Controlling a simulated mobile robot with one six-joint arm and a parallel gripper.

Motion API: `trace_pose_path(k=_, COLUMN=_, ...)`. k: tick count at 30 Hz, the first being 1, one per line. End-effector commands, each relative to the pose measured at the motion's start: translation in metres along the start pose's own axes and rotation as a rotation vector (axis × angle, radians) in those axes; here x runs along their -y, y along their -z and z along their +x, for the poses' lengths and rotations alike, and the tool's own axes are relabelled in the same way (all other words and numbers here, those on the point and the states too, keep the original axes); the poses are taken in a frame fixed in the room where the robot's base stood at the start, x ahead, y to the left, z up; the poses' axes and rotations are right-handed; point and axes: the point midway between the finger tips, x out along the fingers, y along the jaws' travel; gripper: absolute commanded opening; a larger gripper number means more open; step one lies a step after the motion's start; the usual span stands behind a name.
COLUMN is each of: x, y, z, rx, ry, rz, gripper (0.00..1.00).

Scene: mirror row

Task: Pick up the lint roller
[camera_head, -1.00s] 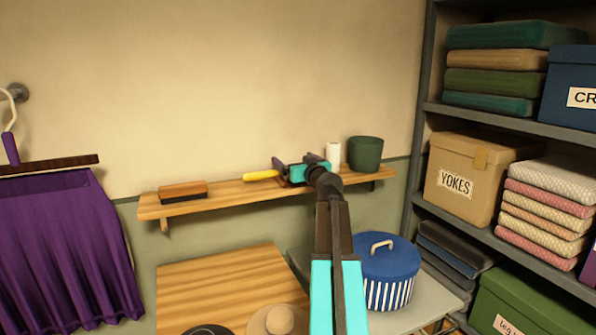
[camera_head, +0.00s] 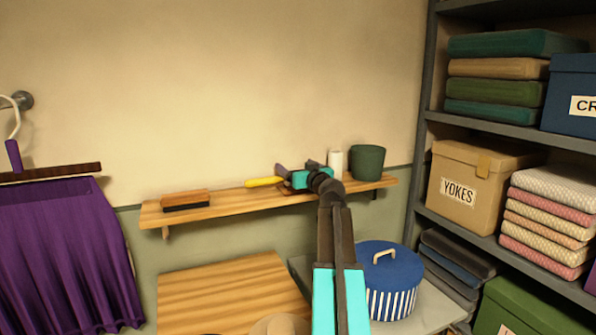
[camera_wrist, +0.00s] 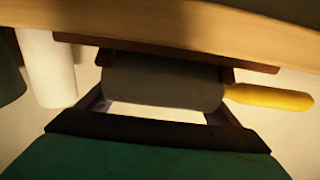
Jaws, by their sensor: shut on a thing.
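The lint roller's yellow handle (camera_head: 264,182) points left over the wooden wall shelf in the head view; its roller end is hidden by my gripper (camera_head: 284,179). In the wrist view the lint roller (camera_wrist: 163,82) shows a grey cylinder with the yellow handle to the right. My gripper (camera_wrist: 160,108) is shut on the grey cylinder, with a finger towards each end; the fingertips are partly hidden. The cylinder lies close to a dark brown piece with short end posts against the shelf edge. I cannot tell whether it touches it.
The wooden shelf (camera_head: 225,199) also holds a brush (camera_head: 185,200) at left, and a white cylinder (camera_head: 335,163) and a dark green pot (camera_head: 367,162) close right of my gripper. Below are a wooden surface (camera_head: 230,290) and a blue lidded tin (camera_head: 390,270).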

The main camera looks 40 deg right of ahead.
Motion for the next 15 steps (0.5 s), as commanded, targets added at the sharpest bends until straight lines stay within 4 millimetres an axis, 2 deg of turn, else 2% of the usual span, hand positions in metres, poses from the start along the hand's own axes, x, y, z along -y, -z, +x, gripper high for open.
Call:
trace_pose_path(k=11, x=0.0, y=0.028, z=0.001, rx=-0.002, ry=0.0, rz=0.0, gripper=0.52)
trace_pose_path(k=15, x=0.0, y=0.029, z=-0.013, rx=-0.002, ry=-0.001, rz=-0.001, gripper=0.52)
